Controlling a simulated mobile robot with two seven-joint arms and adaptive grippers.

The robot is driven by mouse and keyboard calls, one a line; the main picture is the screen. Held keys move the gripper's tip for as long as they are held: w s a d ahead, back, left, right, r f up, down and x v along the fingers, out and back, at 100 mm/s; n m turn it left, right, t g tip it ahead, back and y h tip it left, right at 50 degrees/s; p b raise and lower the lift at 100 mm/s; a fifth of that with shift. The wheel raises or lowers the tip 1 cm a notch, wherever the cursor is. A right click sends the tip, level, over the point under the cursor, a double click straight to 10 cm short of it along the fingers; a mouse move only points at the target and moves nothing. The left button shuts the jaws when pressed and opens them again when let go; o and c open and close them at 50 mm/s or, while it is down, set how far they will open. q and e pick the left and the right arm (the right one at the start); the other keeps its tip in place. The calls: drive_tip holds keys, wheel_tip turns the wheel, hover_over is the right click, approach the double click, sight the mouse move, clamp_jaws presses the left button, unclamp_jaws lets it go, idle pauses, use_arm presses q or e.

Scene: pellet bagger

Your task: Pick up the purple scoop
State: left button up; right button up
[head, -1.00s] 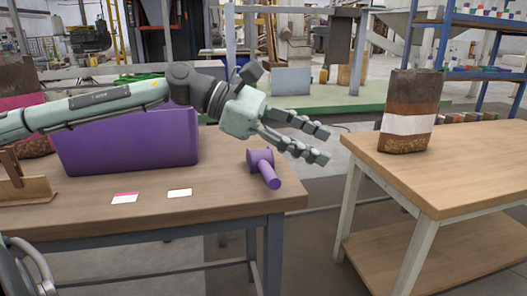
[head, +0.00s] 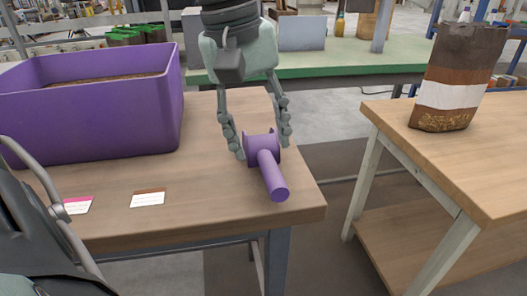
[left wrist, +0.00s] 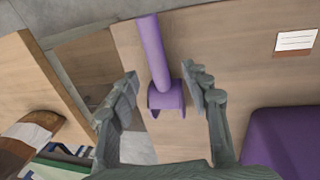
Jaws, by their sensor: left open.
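The purple scoop (head: 267,172) lies on the wooden table near its right front corner, its handle pointing toward the front. My left gripper (head: 259,148) is open above the table, its fingers on either side of the scoop's bowl end. In the left wrist view the scoop (left wrist: 158,65) shows between the open fingers of the left gripper (left wrist: 164,88), with gaps on both sides and its handle pointing away from the palm. Nothing is held. My right gripper is not in view.
A purple bin (head: 100,112) with brown contents stands left on the table (head: 205,185). Two labels, one pink-edged (head: 77,205) and one brown-edged (head: 149,198), lie in front. Across a gap, a second table (head: 450,160) bears a brown and white bag (head: 455,85).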

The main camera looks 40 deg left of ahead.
sight(267, 161)
use_arm(q)
drive_tip(key=f, duration=0.1)
drive_tip(key=w+f, duration=0.1)
drive_tip(key=f, duration=0.3)
drive_tip(key=shift+w+d+f, duration=0.1)
drive_tip(key=shift+w+d, duration=0.05)
drive_tip(key=shift+w, duration=0.1)
clamp_jaws()
